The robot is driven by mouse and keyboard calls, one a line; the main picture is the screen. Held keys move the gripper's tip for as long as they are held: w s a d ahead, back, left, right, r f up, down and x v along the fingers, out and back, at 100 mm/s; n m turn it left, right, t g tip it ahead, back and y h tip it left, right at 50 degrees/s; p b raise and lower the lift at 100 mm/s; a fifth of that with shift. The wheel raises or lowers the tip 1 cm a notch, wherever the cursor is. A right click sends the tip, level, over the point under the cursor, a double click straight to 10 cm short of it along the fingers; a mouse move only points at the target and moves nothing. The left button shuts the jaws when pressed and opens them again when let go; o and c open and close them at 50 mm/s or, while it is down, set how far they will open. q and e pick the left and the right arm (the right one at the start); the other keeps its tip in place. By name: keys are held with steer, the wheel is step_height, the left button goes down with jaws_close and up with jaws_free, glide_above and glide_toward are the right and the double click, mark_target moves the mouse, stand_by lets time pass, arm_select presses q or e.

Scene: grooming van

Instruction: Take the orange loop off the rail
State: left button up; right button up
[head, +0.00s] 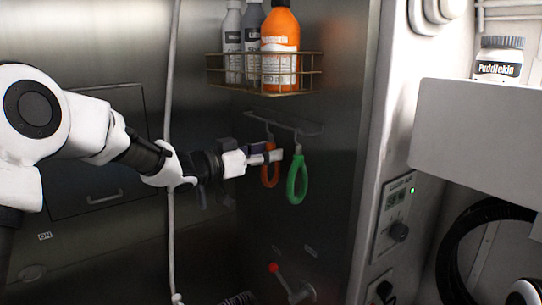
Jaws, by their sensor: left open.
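The orange loop (265,178) hangs from a hook on the rail (284,123), which is fixed to the dark metal wall. A green loop (298,181) hangs from the rail just to its right. My left gripper (268,156) comes in from the left and is open. Its fingers are at the upper part of the orange loop and overlap it in the picture. I cannot tell whether they touch it or pass around it. Part of the loop is hidden behind the fingers. My right gripper is not in view.
Above the rail, a wire basket (225,76) holds an orange bottle (280,44) and grey bottles. A pale hose (170,225) hangs behind my left wrist. A red-tipped lever (273,267) sticks out below. A white shelf (475,125) and control panel (396,215) stand at right.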

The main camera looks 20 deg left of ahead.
arm_select(q)
steer(key=w, duration=0.2)
steer(key=w+f, duration=0.1)
steer(key=shift+d, duration=0.3)
steer(key=shift+s+d+r, duration=0.1)
steer(key=shift+s+r, duration=0.25)
steer(key=shift+s, duration=0.2)
jaws_close()
steer(key=shift+w, duration=0.1)
